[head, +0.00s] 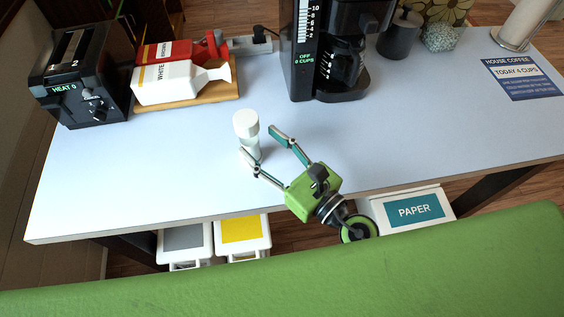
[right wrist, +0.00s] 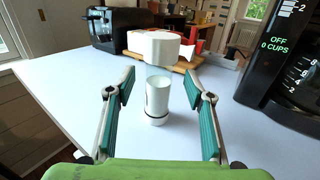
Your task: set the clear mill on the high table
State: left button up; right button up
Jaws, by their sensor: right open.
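The clear mill (head: 246,124) stands upright on the pale table (head: 200,185), with a white round top and a see-through lower body. My right gripper (head: 259,141) is open, its fingers pointing at the mill from the front right. In the head view one fingertip overlaps the mill's lower part. In the right wrist view the mill (right wrist: 157,95) stands between the two open fingers (right wrist: 159,74), apart from both, with a dark ring near its base. I cannot tell whether this pale table is the high table. My left gripper is not in view.
A black toaster (head: 85,75), a wooden board (head: 205,97) with white and red cartons, and a black coffee maker (head: 335,50) stand behind the mill. A house coffee sign (head: 525,78) lies at right. Bins, including a paper bin (head: 412,210), stand below the front edge.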

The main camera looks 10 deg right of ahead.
jog(key=b+v, duration=0.2)
jog(key=v, duration=0.4)
jog(key=shift+s, duration=0.2)
jog(key=shift+d, duration=0.15)
